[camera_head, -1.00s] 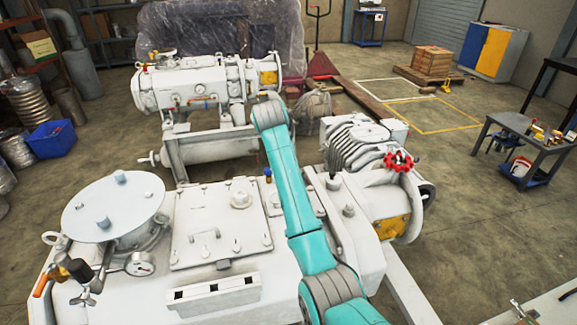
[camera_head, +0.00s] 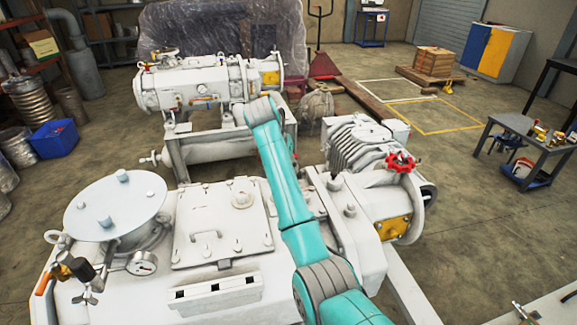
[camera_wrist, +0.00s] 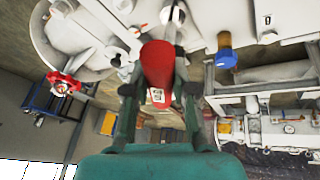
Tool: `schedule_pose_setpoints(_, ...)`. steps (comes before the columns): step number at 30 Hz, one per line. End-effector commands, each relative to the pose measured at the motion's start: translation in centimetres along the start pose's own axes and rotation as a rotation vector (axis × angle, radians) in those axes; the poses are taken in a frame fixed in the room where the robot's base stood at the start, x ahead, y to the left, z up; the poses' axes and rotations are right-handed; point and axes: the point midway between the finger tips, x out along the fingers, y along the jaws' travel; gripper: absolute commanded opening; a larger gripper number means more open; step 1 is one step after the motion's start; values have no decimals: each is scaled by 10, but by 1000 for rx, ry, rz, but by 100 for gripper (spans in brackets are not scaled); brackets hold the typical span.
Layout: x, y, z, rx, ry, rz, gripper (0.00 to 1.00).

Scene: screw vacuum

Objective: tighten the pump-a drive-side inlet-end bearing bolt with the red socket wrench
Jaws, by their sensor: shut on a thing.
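In the wrist view my gripper (camera_wrist: 158,100) is shut on the red socket wrench (camera_wrist: 157,64), whose red body stands between the two fingers with a small white label near its lower end. The wrench's far end reaches toward the white pump casing (camera_wrist: 110,30), and I cannot tell whether it touches a bolt. In the head view the white pump (camera_head: 285,245) fills the foreground and my teal arm crosses over it. My gripper and the wrench are hidden there. I cannot single out the inlet-end bearing bolt.
A red handwheel (camera_head: 401,162) stands on the pump's right side; it also shows in the wrist view (camera_wrist: 62,84). A blue-capped fitting (camera_wrist: 226,52) is right of the wrench. A second white pump (camera_head: 200,85) stands behind. A grey tool table (camera_head: 530,135) is at the right, with open floor before it.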

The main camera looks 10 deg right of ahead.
Motion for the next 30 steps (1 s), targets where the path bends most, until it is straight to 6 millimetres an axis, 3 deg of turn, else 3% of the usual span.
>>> schedule_pose_setpoints(17, 4, 1, 2, -38, 1, -11, 0)
schedule_pose_setpoints(30, -19, 5, -9, -35, 7, -14, 0)
